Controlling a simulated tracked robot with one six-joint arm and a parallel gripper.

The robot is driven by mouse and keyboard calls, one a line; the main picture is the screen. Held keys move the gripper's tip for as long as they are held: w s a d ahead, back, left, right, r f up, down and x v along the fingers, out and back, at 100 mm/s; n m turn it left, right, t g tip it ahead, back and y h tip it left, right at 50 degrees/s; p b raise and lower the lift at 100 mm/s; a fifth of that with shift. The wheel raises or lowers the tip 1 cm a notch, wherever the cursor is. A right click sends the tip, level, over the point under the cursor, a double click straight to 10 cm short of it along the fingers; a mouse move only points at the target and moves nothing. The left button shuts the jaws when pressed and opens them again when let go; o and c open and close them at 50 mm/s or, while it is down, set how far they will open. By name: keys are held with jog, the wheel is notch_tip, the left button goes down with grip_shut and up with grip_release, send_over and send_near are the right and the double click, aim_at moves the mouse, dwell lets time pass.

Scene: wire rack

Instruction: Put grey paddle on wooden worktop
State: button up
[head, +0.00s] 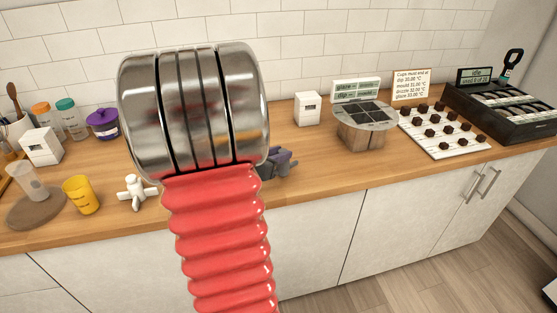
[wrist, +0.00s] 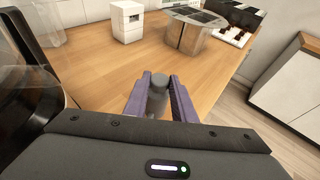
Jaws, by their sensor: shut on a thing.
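My gripper (wrist: 160,84) has purple fingers and is shut on a grey rounded piece, the grey paddle (wrist: 157,98), in the wrist view. The rest of the paddle is hidden below the fingers and my gripper body. In the head view my gripper (head: 284,162) shows partly, near the front of the wooden worktop (head: 320,165), with my red and metal arm in front of it. The worktop (wrist: 95,75) also fills the middle of the wrist view, under and beyond the fingers. I cannot tell whether the paddle touches it.
A white box (head: 307,108), a round stand (head: 366,122), a tray of dark chocolates (head: 447,145) and a black rack (head: 505,115) stand to the right. A yellow cup (head: 80,195), white fitting (head: 137,190) and purple pot (head: 103,124) stand left. Worktop around my gripper looks clear.

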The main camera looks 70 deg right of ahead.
jog(key=shift+f, duration=1.05)
jog(key=shift+f, duration=0.1)
jog(key=o, duration=1.1)
jog(key=shift+c, duration=0.2)
jog(key=shift+w+a+r, duration=0.15)
jog(key=shift+a+r, duration=0.15)
jog(key=shift+a, duration=0.05)
jog(key=v, duration=1.1)
jog(key=shift+w, duration=0.1)
